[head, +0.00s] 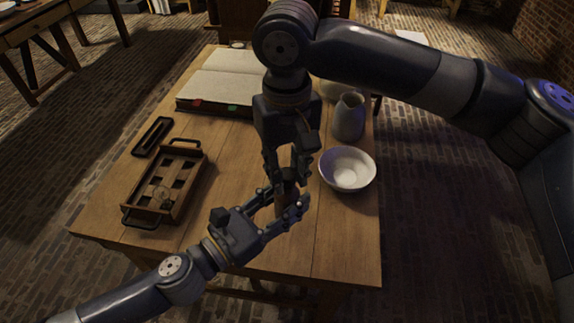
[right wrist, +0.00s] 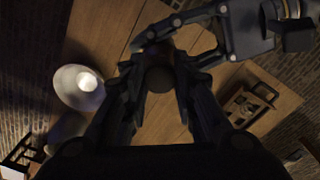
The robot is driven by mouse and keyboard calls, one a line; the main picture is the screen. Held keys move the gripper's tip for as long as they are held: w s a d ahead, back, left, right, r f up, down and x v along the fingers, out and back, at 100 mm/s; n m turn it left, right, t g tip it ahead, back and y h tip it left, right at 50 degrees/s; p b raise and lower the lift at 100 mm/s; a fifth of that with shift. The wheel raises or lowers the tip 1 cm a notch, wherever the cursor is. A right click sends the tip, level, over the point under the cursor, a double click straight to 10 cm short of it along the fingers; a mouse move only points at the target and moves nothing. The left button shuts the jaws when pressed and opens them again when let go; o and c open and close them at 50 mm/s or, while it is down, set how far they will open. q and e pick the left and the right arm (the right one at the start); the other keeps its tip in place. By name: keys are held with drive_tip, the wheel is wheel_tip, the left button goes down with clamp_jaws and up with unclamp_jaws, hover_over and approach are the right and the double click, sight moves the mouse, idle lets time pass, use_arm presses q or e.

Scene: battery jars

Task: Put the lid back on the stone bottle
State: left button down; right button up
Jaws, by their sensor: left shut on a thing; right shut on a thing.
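The stone bottle (head: 283,210) is a dark brown upright shape near the front middle of the table, mostly hidden behind fingers. My left gripper (head: 287,199) comes in from the lower left and is shut around the bottle. My right gripper (head: 288,172) points down from directly above and is shut on the lid. In the right wrist view the lid (right wrist: 160,78) is a dark round thing between the right fingertips, with the left gripper's fingers close beyond it. The fingers hide the join, so I cannot tell whether lid and bottle touch.
A white bowl (head: 347,170) and a grey jug (head: 349,118) stand close on the right. A wooden slotted tray (head: 180,183) and a small dark tray (head: 152,137) lie on the left. An open book (head: 222,88) lies behind. The table's front left is clear.

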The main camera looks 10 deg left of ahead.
drive_tip(key=shift+f, duration=0.55)
idle(0.4)
drive_tip(key=o, duration=0.8)
wheel_tip(320, 180, up, 12)
drive_tip(key=shift+f, duration=0.1)
idle(0.5)
